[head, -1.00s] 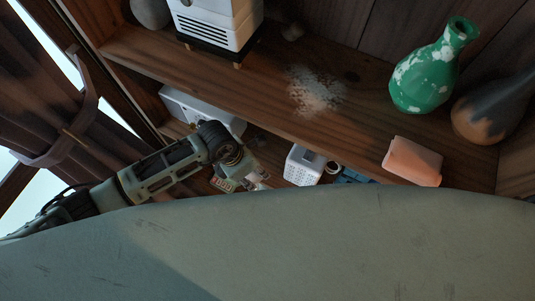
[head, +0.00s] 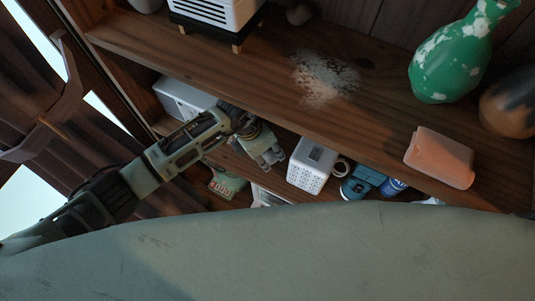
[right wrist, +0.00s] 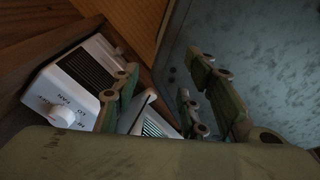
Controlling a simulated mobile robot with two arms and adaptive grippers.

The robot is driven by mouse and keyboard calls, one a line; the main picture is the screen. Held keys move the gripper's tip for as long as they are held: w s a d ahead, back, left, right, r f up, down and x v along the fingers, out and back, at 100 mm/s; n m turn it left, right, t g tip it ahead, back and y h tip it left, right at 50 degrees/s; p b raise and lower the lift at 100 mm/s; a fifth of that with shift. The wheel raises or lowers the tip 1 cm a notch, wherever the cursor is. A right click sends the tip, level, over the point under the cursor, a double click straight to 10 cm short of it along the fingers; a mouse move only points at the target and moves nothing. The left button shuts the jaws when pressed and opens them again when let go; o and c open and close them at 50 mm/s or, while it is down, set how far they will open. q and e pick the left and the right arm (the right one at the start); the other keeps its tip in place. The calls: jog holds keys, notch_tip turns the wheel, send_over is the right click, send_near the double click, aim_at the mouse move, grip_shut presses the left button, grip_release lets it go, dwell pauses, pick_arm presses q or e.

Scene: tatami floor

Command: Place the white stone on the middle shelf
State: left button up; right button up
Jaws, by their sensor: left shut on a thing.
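My left gripper (head: 268,153) reaches in from the left, just below the front edge of the upper shelf board (head: 240,80) and left of a white perforated box (head: 311,165). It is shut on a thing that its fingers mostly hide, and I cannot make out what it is. I cannot clearly pick out the white stone. A small grey-brown stone-like lump (head: 300,14) lies at the back of the upper board.
The upper board holds a white heater-like box (head: 215,10), a green vase (head: 458,60), a dark vase (head: 510,103) and a pink block (head: 440,157). Below are a white case (head: 183,98) and blue containers (head: 362,182). A white fan unit (right wrist: 78,78) is near my right gripper.

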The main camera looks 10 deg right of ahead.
aim_at(268, 154)
jog(key=shift+w, duration=0.15)
pick_arm(q)
jog(key=shift+f, duration=0.1)
jog(key=o, duration=0.9)
jog(key=shift+o, duration=0.4)
pick_arm(e)
jog(key=shift+w, duration=0.5)
pick_arm(q)
jog(key=p+v, duration=0.4)
jog(key=v, duration=0.1)
jog(key=shift+d+r, duration=0.1)
jog(key=shift+r, duration=0.1)
jog(key=a+p, duration=0.1)
jog(key=a, duration=1.1)
jog(key=shift+w+a, duration=0.1)
jog(key=shift+w, duration=0.05)
pick_arm(e)
notch_tip(268, 154, up, 5)
jog(key=shift+s+r, duration=0.1)
jog(key=shift+s, duration=0.05)
